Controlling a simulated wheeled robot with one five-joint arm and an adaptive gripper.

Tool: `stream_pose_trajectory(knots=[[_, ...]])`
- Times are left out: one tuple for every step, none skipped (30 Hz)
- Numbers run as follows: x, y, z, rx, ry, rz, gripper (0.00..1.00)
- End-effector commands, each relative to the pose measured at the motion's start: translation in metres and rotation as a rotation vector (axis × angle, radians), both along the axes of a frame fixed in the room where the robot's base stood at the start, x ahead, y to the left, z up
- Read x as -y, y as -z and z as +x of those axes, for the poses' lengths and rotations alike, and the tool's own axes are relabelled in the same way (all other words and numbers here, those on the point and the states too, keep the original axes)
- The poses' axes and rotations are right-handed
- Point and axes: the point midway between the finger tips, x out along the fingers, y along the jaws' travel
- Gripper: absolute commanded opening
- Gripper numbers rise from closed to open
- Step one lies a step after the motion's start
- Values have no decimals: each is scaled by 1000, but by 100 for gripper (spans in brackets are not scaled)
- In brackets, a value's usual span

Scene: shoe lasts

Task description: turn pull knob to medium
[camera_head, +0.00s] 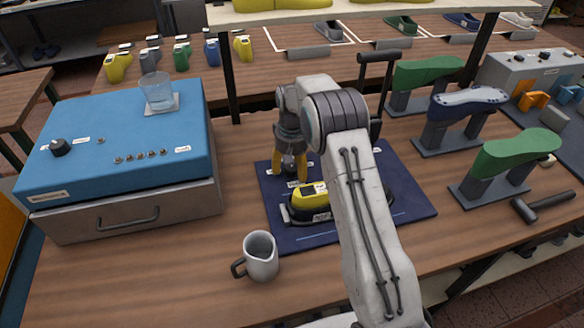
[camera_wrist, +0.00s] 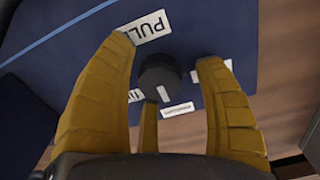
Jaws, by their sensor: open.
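The pull knob is a small dark, many-sided knob (camera_wrist: 160,77) on a dark blue mat or panel (camera_head: 418,207), with a white label reading "PULL" (camera_wrist: 146,28) beside it. Smaller white labels lie around it. My gripper (camera_head: 289,176) points down over the knob at the left part of the blue mat. In the wrist view its yellow fingers (camera_wrist: 165,95) are spread around the knob with gaps on the sides. The gripper is open and holds nothing. In the head view the fingers partly hide the knob.
A yellow shoe last (camera_head: 311,195) lies on a dark holder just right of my gripper. A blue-topped box (camera_head: 110,125) with a knob and a glass is at left.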

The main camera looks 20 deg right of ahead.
Motion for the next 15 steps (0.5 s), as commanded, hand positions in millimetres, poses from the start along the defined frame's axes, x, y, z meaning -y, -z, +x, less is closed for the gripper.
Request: stream_pose_trajectory(knots=[[0,0,0,1,0,0,64],[0,0,0,1,0,0,64],[0,0,0,1,0,0,64],[0,-1,0,1,0,0,64],[0,-1,0,2,0,0,64],[0,-3,1,2,0,0,64],[0,-5,1,2,0,0,64],[0,-7,1,3,0,0,64],[0,-11,1,4,0,0,64],[0,-14,1,4,0,0,64],[0,-18,1,4,0,0,64],[0,-23,1,4,0,0,64],[0,-28,1,5,0,0,64],[0,-34,1,6,0,0,64],[0,-41,2,6,0,0,64]])
